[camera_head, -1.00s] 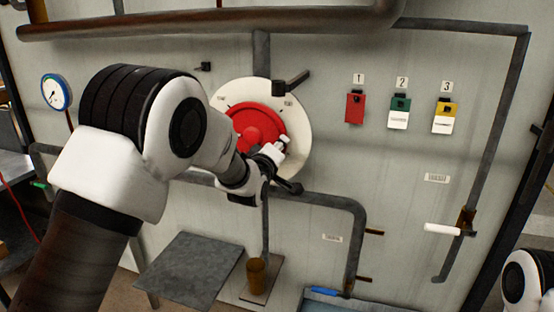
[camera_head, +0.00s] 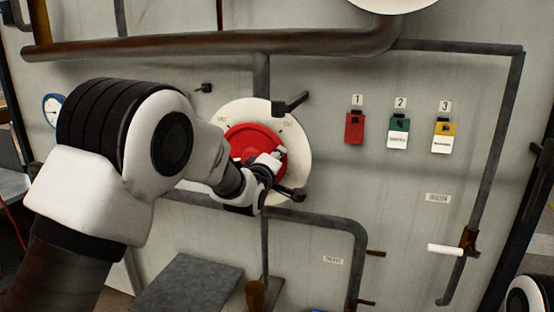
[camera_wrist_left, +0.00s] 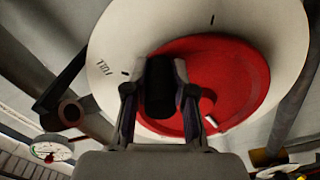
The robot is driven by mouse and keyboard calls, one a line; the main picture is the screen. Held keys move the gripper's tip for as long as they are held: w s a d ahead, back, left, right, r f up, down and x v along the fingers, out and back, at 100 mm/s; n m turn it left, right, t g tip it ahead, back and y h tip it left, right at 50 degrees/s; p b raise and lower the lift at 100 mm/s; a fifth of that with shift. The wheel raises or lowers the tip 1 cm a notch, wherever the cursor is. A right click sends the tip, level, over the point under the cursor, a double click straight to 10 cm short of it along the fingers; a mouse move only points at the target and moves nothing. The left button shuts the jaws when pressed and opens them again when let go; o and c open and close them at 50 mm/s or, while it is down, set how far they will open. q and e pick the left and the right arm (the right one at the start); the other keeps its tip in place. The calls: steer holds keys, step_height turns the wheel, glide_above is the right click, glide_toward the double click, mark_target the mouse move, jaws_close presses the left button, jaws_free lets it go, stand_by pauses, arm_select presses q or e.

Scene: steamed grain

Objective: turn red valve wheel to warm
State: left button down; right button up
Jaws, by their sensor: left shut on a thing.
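The red valve wheel (camera_head: 246,141) sits on a round white dial plate (camera_head: 299,147) on the grey wall panel. In the left wrist view the red wheel (camera_wrist_left: 232,75) fills the middle right. The dial plate (camera_wrist_left: 118,42) there carries the word FULL and short black marks. A small white mark (camera_wrist_left: 212,121) shows near the wheel's lower edge. My left gripper (camera_head: 276,158) is at the wheel's right side. In the wrist view its fingers (camera_wrist_left: 160,95) close around a dark knob that stands out from the wheel. My right gripper is out of view.
A dark lever (camera_head: 292,102) stands above the dial and another dark handle (camera_head: 293,194) below it. Pipes cross the panel. Red, green and yellow tags (camera_head: 398,132) hang at the right. A grey plate (camera_head: 188,278) lies below.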

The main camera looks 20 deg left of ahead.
arm_select(q)
steer(key=c, duration=1)
jaws_free()
steer(key=shift+r, duration=0.2)
steer(key=shift+s+f, duration=0.1)
steer(key=shift+s, duration=0.3)
steer(key=s, duration=1.1)
steer(key=shift+s+a, duration=0.1)
steer(key=shift+a, duration=0.1)
steer(key=shift+f, duration=0.15)
